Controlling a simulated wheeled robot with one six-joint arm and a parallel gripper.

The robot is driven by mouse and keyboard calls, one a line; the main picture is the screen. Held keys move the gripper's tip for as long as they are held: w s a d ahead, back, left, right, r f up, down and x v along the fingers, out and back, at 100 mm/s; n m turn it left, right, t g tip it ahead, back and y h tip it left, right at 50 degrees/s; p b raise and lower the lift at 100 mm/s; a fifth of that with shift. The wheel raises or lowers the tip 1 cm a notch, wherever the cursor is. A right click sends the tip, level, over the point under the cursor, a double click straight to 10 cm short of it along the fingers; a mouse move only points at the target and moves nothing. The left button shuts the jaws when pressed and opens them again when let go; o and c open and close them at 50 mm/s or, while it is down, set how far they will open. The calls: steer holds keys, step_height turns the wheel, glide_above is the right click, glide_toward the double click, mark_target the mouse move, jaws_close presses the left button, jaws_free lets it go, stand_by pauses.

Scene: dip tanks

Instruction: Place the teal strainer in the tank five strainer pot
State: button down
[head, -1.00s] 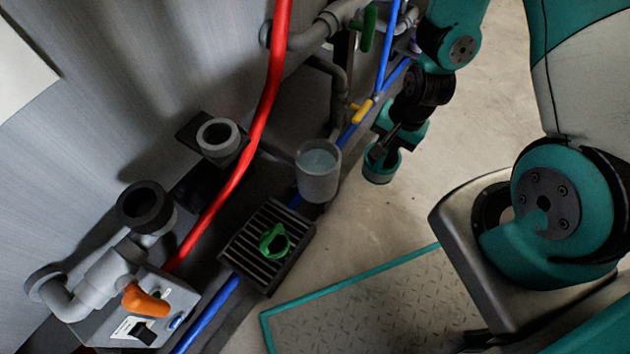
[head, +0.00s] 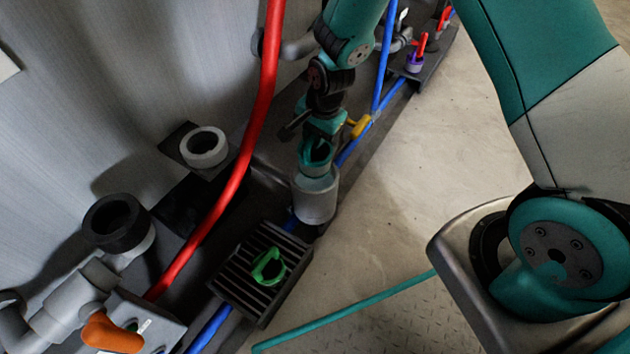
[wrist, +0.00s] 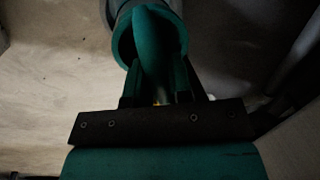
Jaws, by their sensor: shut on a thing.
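The teal strainer (head: 316,163) is a small round cup with a handle across its top. It is upright at the mouth of a grey cylindrical pot (head: 315,202). Its lower part is hidden by the pot's rim, and I cannot tell how deep it sits. My gripper (head: 320,138) is shut on the strainer's handle from above. In the wrist view the strainer (wrist: 124,45) fills the space beyond the jaws, with the grey pot's rim (wrist: 117,8) behind it. No label for tank five is readable.
A green strainer (head: 269,267) lies on a black slatted rack (head: 240,287) in front of the pot. A red hose (head: 262,105) runs left of my arm. A yellow valve handle (head: 361,126) is close on the right.

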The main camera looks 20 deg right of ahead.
mark_target(315, 177)
step_height(315, 177, down, 16)
steer(key=b, duration=0.8)
steer(key=shift+r, duration=0.15)
steer(key=shift+b, duration=0.3)
steer(key=c, duration=1)
jaws_free()
steer(key=shift+c, duration=0.2)
